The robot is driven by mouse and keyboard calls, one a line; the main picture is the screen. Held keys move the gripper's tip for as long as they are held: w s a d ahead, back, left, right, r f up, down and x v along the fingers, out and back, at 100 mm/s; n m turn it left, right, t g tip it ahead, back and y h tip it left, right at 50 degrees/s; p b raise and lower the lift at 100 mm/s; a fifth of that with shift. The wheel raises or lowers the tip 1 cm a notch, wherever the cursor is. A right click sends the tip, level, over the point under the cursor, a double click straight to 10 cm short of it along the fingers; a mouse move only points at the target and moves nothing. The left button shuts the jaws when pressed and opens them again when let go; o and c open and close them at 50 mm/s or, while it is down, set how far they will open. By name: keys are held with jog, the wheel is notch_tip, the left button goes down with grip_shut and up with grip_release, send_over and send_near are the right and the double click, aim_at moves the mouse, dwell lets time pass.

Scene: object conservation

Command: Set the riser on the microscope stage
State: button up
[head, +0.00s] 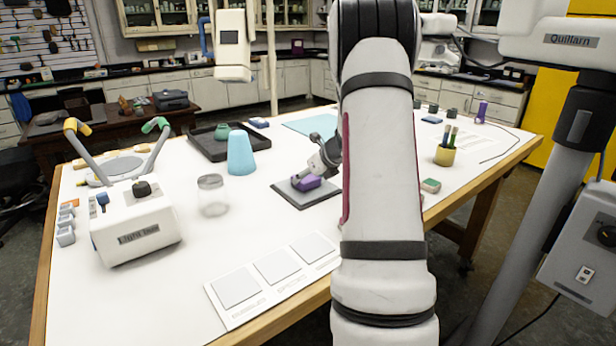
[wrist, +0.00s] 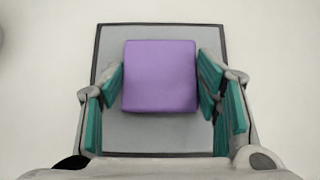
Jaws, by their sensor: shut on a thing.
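The riser is a purple block (head: 306,182). In the wrist view the riser (wrist: 160,76) sits between the teal pads of my gripper (wrist: 162,88), which is shut on it. In the head view my gripper (head: 318,172) reaches down to the block from the right, partly hidden behind my arm. The microscope stage appears to be the flat grey plate with a dark border (head: 300,201) on the white table. The block is over this plate, and the plate's bare surface (wrist: 160,132) shows around it. I cannot tell whether the block's underside touches the plate.
A glass jar (head: 212,195) and a light blue cone (head: 241,153) stand left of the plate. A white device with lamp arms (head: 135,235) is further left. A white card with grey squares (head: 277,267) lies in front. A yellow pen cup (head: 445,156) stands right of my arm.

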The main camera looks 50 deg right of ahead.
jog(key=shift+f, duration=0.15)
jog(key=o, duration=1.2)
jog(key=shift+c, duration=0.2)
